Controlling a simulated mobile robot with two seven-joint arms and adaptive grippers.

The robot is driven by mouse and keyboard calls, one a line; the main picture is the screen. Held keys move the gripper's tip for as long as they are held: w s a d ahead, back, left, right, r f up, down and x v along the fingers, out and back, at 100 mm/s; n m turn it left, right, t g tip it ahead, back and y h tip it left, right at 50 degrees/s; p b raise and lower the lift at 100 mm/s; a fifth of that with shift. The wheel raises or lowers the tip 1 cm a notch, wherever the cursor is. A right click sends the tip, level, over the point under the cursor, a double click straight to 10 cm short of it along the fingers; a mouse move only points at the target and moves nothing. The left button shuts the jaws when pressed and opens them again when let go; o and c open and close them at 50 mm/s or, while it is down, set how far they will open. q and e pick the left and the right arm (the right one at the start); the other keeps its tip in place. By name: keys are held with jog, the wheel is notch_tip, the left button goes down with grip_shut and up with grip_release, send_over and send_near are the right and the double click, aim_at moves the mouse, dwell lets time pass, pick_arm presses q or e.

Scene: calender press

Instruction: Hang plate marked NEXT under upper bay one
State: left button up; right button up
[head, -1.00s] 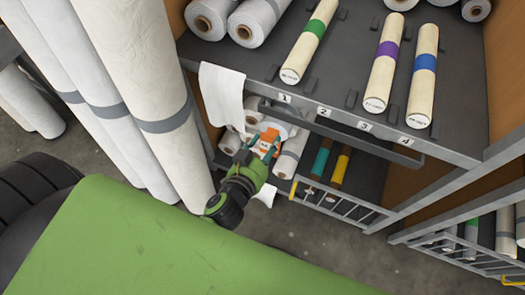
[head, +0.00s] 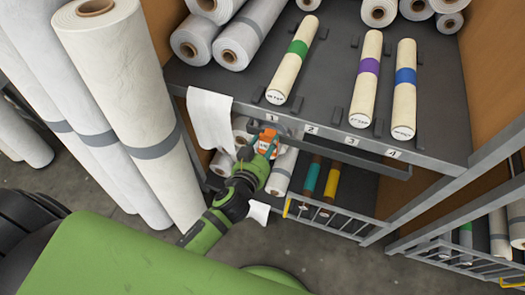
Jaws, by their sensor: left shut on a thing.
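My left gripper (head: 268,148) is shut on an orange plate (head: 265,137). It holds the plate just below the upper shelf's front edge, under the label 1 (head: 272,118). The plate's lettering is too small to read, and the fingers partly cover it. Upper bay one holds a cream roll with a green band (head: 298,47). A grey rail (head: 350,158) runs below the shelf edge beside the plate. I cannot tell whether the plate touches the rail or the edge. My right gripper is not in view.
A white sheet (head: 211,120) hangs over the shelf edge left of the plate. Tall white rolls (head: 130,95) stand at the left. Bay two, at label 2 (head: 311,130), is empty. A lower railing (head: 330,218) fronts rolls below.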

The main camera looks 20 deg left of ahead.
pick_arm(q)
jog(key=shift+w, duration=1)
jog(key=shift+f+b, duration=0.85)
jog(key=shift+f, duration=0.05)
jog(key=o, duration=1.3)
jog(key=shift+c, duration=0.2)
jog(key=shift+s, duration=0.1)
